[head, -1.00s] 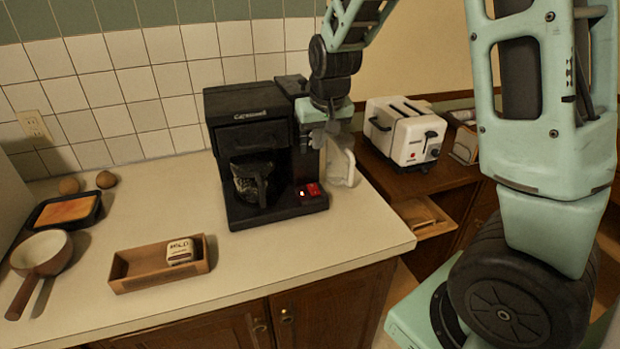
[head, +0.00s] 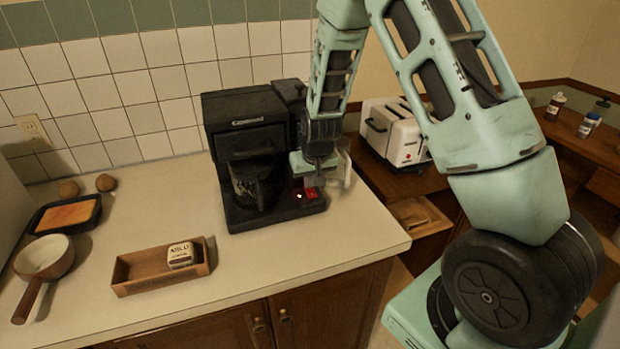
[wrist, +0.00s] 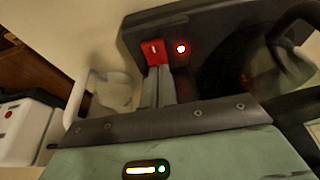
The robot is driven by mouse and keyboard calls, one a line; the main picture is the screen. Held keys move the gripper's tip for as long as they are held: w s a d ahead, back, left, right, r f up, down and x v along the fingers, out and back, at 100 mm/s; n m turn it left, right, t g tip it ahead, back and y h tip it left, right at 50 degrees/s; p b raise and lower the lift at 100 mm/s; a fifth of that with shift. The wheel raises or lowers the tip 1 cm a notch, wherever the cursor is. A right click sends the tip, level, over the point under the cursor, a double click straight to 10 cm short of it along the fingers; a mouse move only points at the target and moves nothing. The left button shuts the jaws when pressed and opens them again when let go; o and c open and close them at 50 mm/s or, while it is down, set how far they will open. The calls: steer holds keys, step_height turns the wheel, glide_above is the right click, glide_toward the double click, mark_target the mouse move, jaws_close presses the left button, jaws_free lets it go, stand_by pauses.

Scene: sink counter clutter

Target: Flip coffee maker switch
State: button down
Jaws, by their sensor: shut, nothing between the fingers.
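The black coffee maker (head: 250,135) stands on the counter against the tiled wall. Its red switch (head: 310,192) is on the lower right of its base, and the switch (wrist: 155,52) is large in the wrist view. A small round light (wrist: 181,48) beside it glows white with a red rim. My gripper (head: 311,184) is over the base at the switch. In the wrist view, the shut, empty fingers (wrist: 158,76) reach the near edge of the switch. I cannot tell whether they touch it. The dark glass carafe (head: 253,185) sits in the machine.
A white toaster (head: 392,135) stands on a lower wooden surface to the right. A pale upright object (head: 347,168) is close beside the base. A wooden box (head: 135,283), a pan (head: 45,256) and a black tray (head: 39,222) are at left.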

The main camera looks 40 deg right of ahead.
steer(key=shift+f, duration=0.1)
stand_by(0.3)
steer(key=shift+w+f, duration=0.1)
steer(key=shift+f, duration=0.1)
steer(key=shift+s+a, duration=0.2)
steer(key=shift+s, duration=0.6)
steer(key=shift+r, duration=0.15)
